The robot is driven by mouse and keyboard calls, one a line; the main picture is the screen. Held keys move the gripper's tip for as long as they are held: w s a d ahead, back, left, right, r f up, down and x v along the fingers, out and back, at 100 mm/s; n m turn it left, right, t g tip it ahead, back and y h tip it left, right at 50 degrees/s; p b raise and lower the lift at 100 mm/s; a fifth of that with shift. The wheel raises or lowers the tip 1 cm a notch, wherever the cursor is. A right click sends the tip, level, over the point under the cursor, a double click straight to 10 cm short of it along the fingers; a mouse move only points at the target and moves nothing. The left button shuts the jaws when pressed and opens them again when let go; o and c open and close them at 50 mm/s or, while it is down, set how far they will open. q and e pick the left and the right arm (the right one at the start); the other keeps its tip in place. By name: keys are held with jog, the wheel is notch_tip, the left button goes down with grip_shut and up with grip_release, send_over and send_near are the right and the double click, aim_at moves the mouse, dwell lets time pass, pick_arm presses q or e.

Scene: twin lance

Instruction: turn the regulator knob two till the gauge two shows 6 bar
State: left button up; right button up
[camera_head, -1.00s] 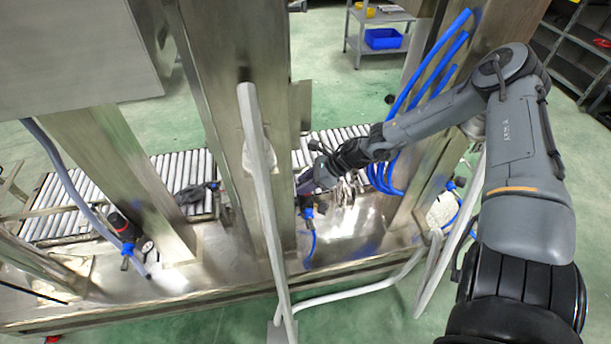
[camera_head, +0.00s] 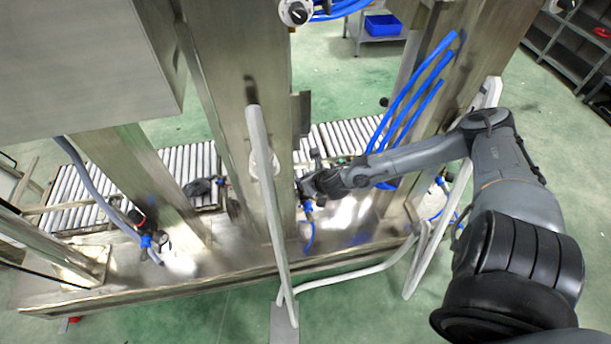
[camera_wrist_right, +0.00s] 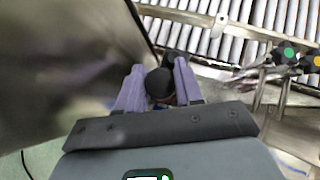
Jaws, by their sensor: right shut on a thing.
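In the right wrist view, the two purplish fingers of my right gripper (camera_wrist_right: 158,92) are closed around a round black knob (camera_wrist_right: 158,80). In the head view my right gripper (camera_head: 304,188) is at the middle regulator, beside the steel column. It covers the knob there. The regulator's blue fitting (camera_head: 308,206) and hose show just below it. The gauge of this regulator is hidden, so its reading cannot be seen. My left gripper is in neither current view.
Another regulator (camera_head: 146,226) with a small gauge (camera_head: 163,239) stands to the left, and one (camera_head: 442,181) to the right. A steel column (camera_head: 232,110) and a pale slanted bar (camera_head: 268,200) stand close to my gripper. Roller conveyors (camera_head: 335,140) lie behind.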

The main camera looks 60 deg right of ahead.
jog(key=shift+m+h+p, duration=0.3)
jog(key=shift+m+h, duration=0.1)
jog(key=shift+m, duration=0.2)
jog(key=shift+g, duration=0.3)
jog(key=o, duration=1)
jog(key=shift+r, duration=0.1)
